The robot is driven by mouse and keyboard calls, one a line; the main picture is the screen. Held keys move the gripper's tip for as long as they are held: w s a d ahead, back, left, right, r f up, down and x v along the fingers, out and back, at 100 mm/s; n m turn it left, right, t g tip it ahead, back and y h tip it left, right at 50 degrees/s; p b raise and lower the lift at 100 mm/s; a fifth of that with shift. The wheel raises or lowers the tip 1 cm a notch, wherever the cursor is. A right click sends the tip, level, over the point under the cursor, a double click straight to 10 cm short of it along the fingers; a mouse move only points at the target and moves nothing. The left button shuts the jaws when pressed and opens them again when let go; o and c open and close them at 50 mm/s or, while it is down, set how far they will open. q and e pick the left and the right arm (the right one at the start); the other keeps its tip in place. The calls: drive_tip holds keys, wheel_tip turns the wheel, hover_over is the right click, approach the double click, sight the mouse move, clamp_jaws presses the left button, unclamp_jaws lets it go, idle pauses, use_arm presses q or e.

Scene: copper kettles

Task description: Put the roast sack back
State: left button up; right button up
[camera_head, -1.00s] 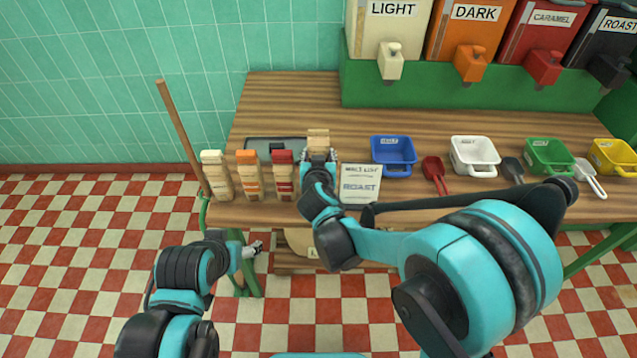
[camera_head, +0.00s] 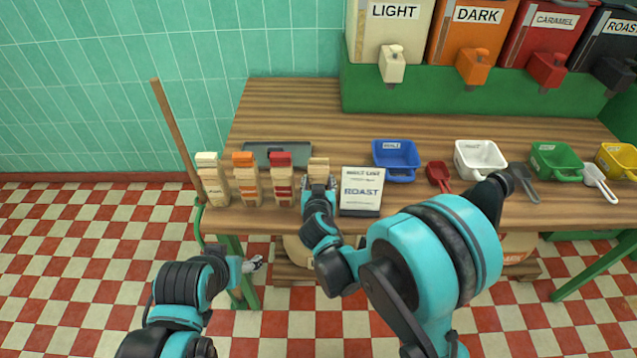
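A small tan sack (camera_head: 318,164), taken to be the roast sack, stands out above my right gripper (camera_head: 318,183). The gripper's fingers are on both sides of it, and its lower part is hidden behind the gripper. It is in line with three similar sacks to its left: one with a white top (camera_head: 213,180), one orange (camera_head: 247,180), one red (camera_head: 281,180). I cannot tell whether its base touches the table. My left gripper (camera_head: 256,263) is empty, low in front of the table; its opening is too small to tell.
A malt list card (camera_head: 361,191) reading ROAST stands close right of the sack. A dark grey tray (camera_head: 295,151) lies behind the row. Blue (camera_head: 396,172), white (camera_head: 480,174), green and yellow bins and scoops fill the right side. The back left of the table is clear.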

drive_tip(key=shift+f, duration=0.1)
drive_tip(key=o, duration=1.4)
drive_tip(key=shift+c, duration=0.2)
drive_tip(key=shift+s, duration=0.1)
drive_tip(key=p+v, duration=0.3)
drive_tip(key=v, duration=0.8)
drive_tip(key=s+d+r+g+h, duration=0.1)
drive_tip(key=s+d+r+g, duration=0.1)
drive_tip(key=d, duration=0.4)
drive_tip(key=s+d+r+g+h, duration=0.1)
drive_tip(key=s+d, duration=0.2)
drive_tip(key=d, duration=0.3)
drive_tip(key=s+d+r+g+y, duration=0.2)
drive_tip(key=s+d, duration=0.3)
drive_tip(key=s, duration=0.7)
drive_tip(key=shift+s+d+g, duration=0.2)
drive_tip(key=shift+d+g, duration=0.2)
drive_tip(key=shift+g, duration=0.4)
